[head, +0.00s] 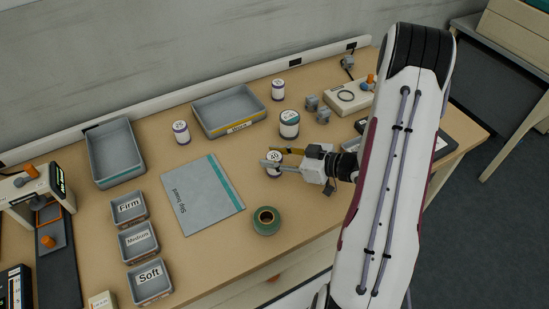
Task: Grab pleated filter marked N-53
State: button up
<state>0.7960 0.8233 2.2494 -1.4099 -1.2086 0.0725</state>
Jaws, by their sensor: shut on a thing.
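I see no pleated filter and no readable N-53 mark. My gripper (273,164) is shut on a small white roll (274,157) at the middle of the table; its top label seems to read 20. The fingers hide part of its side, and I cannot tell whether it touches the table. Another white roll (181,133) stands upright to the left, and one (278,90) stands at the back. A wider roll with a green band (289,125) stands just behind my gripper.
Small bins marked Firm (128,208), Medium (139,242) and Soft (151,282) line the front left. A grey board (202,195) lies beside a green tape ring (267,221). Grey trays (115,160) (229,112) stand behind. Devices occupy both sides.

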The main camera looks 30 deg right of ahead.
aim_at(274, 156)
jog(key=shift+r, duration=4.8)
